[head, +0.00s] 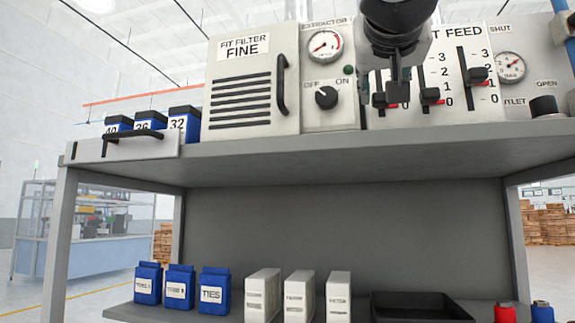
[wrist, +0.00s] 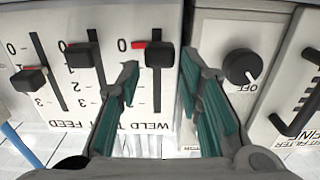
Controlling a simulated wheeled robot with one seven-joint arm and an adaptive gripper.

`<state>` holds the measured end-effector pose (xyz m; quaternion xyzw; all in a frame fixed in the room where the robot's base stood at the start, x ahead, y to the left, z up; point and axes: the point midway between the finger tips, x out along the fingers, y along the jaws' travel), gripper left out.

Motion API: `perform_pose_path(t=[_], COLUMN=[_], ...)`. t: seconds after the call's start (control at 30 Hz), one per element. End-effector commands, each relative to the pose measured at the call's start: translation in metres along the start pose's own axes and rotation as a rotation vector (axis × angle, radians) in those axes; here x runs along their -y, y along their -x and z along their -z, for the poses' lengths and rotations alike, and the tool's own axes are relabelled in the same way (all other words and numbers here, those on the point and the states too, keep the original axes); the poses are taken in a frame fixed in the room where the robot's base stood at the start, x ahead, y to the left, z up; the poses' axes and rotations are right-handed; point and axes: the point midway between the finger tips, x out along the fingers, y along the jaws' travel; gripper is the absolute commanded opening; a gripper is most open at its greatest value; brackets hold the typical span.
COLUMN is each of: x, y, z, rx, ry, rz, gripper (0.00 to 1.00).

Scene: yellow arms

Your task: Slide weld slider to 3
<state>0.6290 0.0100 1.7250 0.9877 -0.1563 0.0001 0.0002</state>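The weld slider is the leftmost of three black sliders in the head view, its knob (head: 379,100) low on its track, partly behind my gripper. In the wrist view, which sees the panel inverted, the weld knob (wrist: 160,57) is at the right, level with the 0 and a red mark. The WELD label (wrist: 149,126) is at the 3 end of the track. My gripper (wrist: 160,66) is open, with one teal-padded finger on each side of the weld knob. It also shows in the head view (head: 394,90). Contact with the knob cannot be told.
The middle slider knob (head: 431,96) sits near 0. The FEED knob (head: 478,75) sits higher, between 1 and 2. The OFF/ON dial (head: 326,97) and fine filter handle (head: 282,84) are left of the sliders. The grey shelf (head: 300,150) runs below the panel.

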Motion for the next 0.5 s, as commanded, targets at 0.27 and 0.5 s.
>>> perform_pose_path(t=[0.27, 0.5], x=[0.0, 0.0], y=[-0.033, -0.039], z=[0.0, 0.0], rx=[0.001, 0.0], ry=[0.0, 0.0], rz=[0.0, 0.0], gripper=[0.33, 0.33])
